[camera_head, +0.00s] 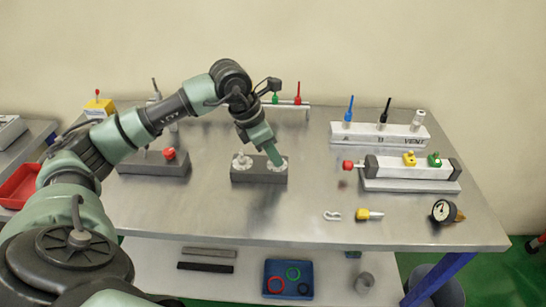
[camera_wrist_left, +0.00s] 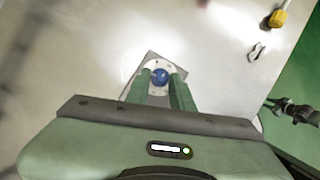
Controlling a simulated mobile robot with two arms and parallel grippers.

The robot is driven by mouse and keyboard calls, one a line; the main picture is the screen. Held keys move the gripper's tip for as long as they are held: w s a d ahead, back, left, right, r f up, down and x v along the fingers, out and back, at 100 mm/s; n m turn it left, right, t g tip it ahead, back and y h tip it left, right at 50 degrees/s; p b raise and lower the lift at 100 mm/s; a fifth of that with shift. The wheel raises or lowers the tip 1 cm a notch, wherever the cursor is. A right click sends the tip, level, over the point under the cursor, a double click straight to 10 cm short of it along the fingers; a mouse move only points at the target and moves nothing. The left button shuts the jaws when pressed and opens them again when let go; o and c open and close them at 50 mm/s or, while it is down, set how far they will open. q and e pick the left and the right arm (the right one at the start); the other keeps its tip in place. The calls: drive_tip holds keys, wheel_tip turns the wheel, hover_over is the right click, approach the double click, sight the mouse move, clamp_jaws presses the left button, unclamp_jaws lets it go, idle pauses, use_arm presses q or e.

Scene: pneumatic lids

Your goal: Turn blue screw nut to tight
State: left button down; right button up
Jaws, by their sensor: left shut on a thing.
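The blue screw nut (camera_wrist_left: 160,76) shows in the left wrist view on a white round fitting, between my left gripper's fingers. In the head view the fingers hide it. My left gripper (camera_head: 277,158) reaches down onto the right end of a dark grey block (camera_head: 258,178) near the table's middle. It is shut on the nut, with one green finger on each side of it; its fingertips also show in the left wrist view (camera_wrist_left: 162,76). A second white fitting (camera_head: 242,161) stands on the block's left end. How tight the nut is cannot be seen. My right gripper is not in view.
Another grey block with a red knob (camera_head: 169,153) stands to the left. A valve rack (camera_head: 378,134) and a cylinder assembly (camera_head: 410,171) stand to the right. A clip (camera_head: 332,215), a yellow fitting (camera_head: 365,214) and a gauge (camera_head: 443,211) lie at front right. The table front is mostly clear.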

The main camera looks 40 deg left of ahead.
use_arm(q)
drive_tip(key=n, duration=0.2)
drive_tip(key=n+y+b, duration=0.2)
drive_tip(key=n, duration=0.1)
drive_tip(key=shift+d+n+t, duration=0.25)
drive_tip(key=shift+n+t, duration=0.05)
drive_tip(key=shift+t, duration=0.1)
drive_tip(key=n+y+b, duration=0.1)
drive_tip(key=n, duration=0.1)
drive_tip(key=n+y+b, duration=0.1)
drive_tip(key=n, duration=0.1)
drive_tip(key=shift+d+r+n, duration=0.1)
drive_tip(key=shift+d+n, duration=0.1)
drive_tip(key=shift+n, duration=0.2)
drive_tip(key=c, duration=1.2)
unclamp_jaws()
drive_tip(key=v, duration=0.7)
drive_tip(key=shift+r, duration=0.4)
drive_tip(key=shift+s+d, duration=0.1)
